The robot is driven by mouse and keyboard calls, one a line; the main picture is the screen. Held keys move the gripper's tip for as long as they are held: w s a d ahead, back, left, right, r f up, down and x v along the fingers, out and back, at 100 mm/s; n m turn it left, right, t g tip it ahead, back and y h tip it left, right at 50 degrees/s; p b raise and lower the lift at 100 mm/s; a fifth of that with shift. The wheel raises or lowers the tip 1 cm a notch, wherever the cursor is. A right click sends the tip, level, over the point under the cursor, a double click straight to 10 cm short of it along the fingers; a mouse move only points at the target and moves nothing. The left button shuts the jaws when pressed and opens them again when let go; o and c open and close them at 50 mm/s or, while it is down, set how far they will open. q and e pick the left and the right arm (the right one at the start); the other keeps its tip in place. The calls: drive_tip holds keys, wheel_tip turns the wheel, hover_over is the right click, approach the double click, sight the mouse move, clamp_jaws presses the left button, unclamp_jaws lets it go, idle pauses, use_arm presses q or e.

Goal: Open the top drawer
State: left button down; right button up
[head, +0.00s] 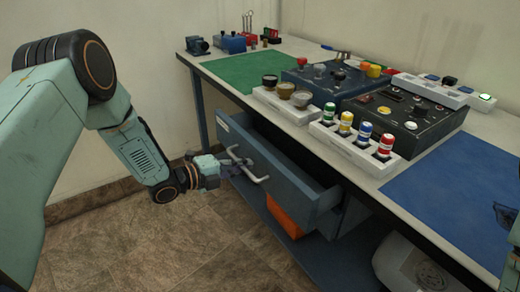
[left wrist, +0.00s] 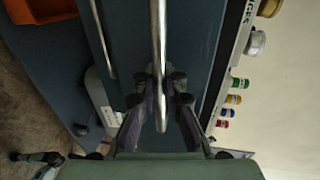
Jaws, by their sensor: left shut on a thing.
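The top drawer (head: 290,190) is blue-grey and hangs under the workbench. It stands pulled out, with part of its dark inside showing behind its front panel. Its pale bar handle (head: 258,178) is on the front panel. My left gripper (head: 232,168) is at the handle, shut on it. In the left wrist view the metal handle bar (left wrist: 158,50) runs down between the two dark fingers of my left gripper (left wrist: 160,105). A dark piece of what seems to be my right gripper (head: 506,216) shows at the right edge, too cut off to read.
The bench top (head: 300,130) carries a green mat (head: 245,70), a blue mat (head: 450,205), control boxes (head: 405,115) and coloured knobs. An orange bin (head: 287,214) is below the drawer, a grey case (head: 410,265) at lower right. The tiled floor (head: 170,240) before the drawer is clear.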

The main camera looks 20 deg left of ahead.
use_arm(q)
drive_tip(key=f+p+v, duration=0.1)
drive_tip(key=p+v, duration=0.3)
drive_tip(key=v, duration=0.4)
drive_tip(key=f+p+v, duration=0.2)
drive_tip(key=p+v, duration=0.2)
drive_tip(key=v, duration=0.4)
drive_tip(key=shift+s+a+p, duration=0.3)
drive_tip(key=shift+s+a, duration=0.2)
drive_tip(key=shift+s, duration=0.05)
drive_tip(key=c, duration=1.7)
unclamp_jaws()
drive_tip(key=shift+f, duration=0.1)
drive_tip(key=shift+s, duration=0.1)
drive_tip(key=shift+v, duration=5.9)
